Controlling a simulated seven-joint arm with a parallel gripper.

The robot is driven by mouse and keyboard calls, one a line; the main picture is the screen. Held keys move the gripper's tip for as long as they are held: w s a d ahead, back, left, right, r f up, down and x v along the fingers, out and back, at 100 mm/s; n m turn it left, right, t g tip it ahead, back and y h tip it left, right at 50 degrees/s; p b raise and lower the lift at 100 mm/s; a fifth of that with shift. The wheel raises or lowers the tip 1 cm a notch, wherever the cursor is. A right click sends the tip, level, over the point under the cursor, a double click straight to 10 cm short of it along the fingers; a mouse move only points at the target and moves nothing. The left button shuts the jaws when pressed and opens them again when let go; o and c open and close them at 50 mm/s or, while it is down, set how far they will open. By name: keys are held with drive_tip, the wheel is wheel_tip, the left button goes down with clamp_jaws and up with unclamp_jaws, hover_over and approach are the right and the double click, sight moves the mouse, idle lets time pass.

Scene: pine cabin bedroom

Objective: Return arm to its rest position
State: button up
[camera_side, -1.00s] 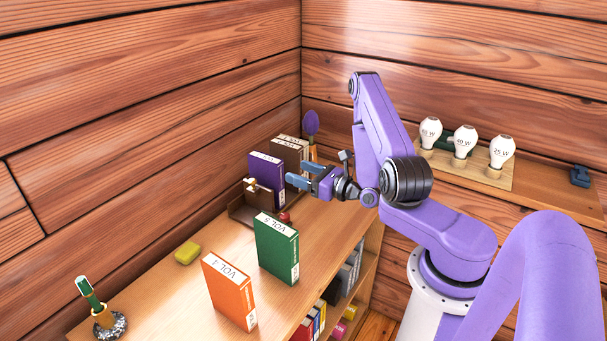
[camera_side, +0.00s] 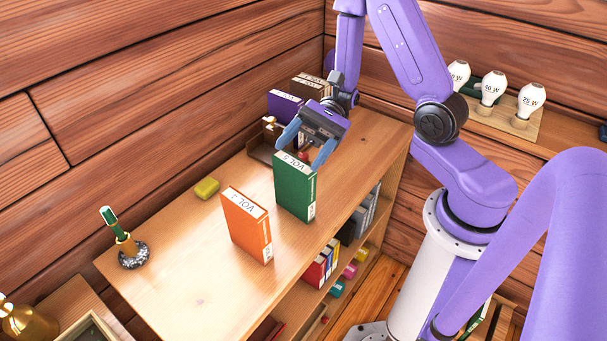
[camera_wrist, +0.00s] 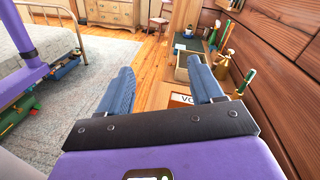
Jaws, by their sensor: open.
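My gripper (camera_side: 307,142) is open, its two blue fingers apart with nothing seen between them. In the side view it hangs above the shelf top (camera_side: 190,275), just behind and over the green book (camera_side: 295,188) marked VOL 5. I cannot tell from this view whether a finger touches that book. The orange book (camera_side: 247,225) stands upright nearer the camera. A purple book (camera_side: 284,104) and brown books (camera_side: 311,88) stand at the far end, partly behind my gripper. In the wrist view both fingers (camera_wrist: 160,92) are spread, with the top edge of a book (camera_wrist: 180,98) between and beyond them.
A yellow block (camera_side: 207,188) and a pen stand (camera_side: 132,255) holding a green item sit on the shelf top. Bulbs (camera_side: 492,88) stand on a ledge at the right. A gold bottle (camera_side: 24,322) is at lower left. The shelf's front left is clear.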

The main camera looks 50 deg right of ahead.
drive_tip(key=s+d+n+t+h, duration=0.1)
drive_tip(key=s+n+h, duration=0.5)
drive_tip(key=n, duration=0.6)
drive_tip(key=s+d+n+t+h, duration=0.2)
drive_tip(key=s+d+n+h, duration=0.2)
drive_tip(key=s+n+h, duration=0.3)
drive_tip(key=n+h, duration=0.4)
drive_tip(key=n, duration=0.2)
drive_tip(key=shift+s+d+r, duration=0.15)
drive_tip(key=shift+s+d, duration=0.05)
drive_tip(key=shift+s, duration=0.1)
